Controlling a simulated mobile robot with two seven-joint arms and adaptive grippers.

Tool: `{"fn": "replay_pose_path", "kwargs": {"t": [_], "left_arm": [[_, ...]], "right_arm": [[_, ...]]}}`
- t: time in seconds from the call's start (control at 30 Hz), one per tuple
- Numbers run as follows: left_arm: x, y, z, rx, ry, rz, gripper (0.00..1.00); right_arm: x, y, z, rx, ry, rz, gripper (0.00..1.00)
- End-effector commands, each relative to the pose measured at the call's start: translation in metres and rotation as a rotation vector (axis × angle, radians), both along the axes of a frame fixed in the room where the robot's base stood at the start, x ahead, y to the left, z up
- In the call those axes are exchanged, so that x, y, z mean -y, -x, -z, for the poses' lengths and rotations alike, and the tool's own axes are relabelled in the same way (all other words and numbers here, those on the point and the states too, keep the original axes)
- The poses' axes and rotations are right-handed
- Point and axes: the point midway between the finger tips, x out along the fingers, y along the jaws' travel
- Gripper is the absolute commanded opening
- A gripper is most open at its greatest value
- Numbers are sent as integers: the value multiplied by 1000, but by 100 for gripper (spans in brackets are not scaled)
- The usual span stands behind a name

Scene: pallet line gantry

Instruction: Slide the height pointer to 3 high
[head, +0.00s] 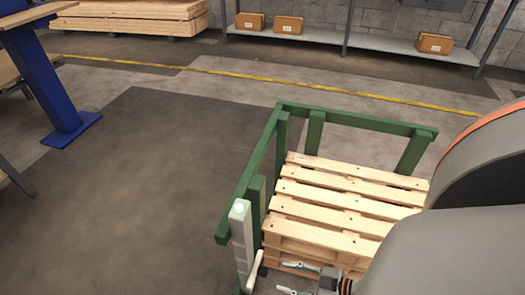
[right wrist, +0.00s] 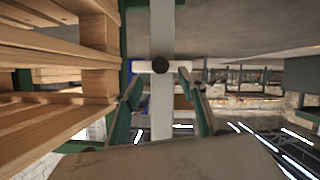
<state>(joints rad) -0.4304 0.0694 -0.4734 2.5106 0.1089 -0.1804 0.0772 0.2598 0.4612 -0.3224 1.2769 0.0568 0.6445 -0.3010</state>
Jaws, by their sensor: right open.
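The height pointer is a short whitish bar (head: 255,271) low beside the grey post (head: 240,240) in the head view. In the right wrist view the bar (right wrist: 143,66) lies across the post (right wrist: 161,110), with a dark round knob (right wrist: 160,66) at its middle. My right gripper (head: 284,278) is open, to the right of the pointer in the head view. In the right wrist view its teal fingertips (right wrist: 160,76) are spread near the two ends of the bar; I cannot tell whether they touch. No height marks are readable. My left gripper is out of view.
A stack of wooden pallets (head: 345,202) stands inside a green frame (head: 360,122), close to the right gripper; its boards (right wrist: 60,85) fill the left of the right wrist view. A blue post (head: 50,85) stands at left. The floor left of the frame is clear.

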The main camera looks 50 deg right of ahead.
Motion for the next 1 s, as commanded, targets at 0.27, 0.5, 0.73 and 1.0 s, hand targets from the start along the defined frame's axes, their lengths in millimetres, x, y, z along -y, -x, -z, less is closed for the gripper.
{"fn": "replay_pose_path", "kwargs": {"t": [0.27, 0.5, 0.73, 1.0], "left_arm": [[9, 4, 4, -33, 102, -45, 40], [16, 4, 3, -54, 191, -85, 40], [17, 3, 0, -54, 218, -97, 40], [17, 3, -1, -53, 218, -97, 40]], "right_arm": [[-11, -32, 17, -2, 0, 0, 41], [-20, -58, 27, -3, 0, 0, 41], [-22, -66, 28, 0, 0, -1, 41], [-22, -66, 27, 1, 1, -1, 13]]}}
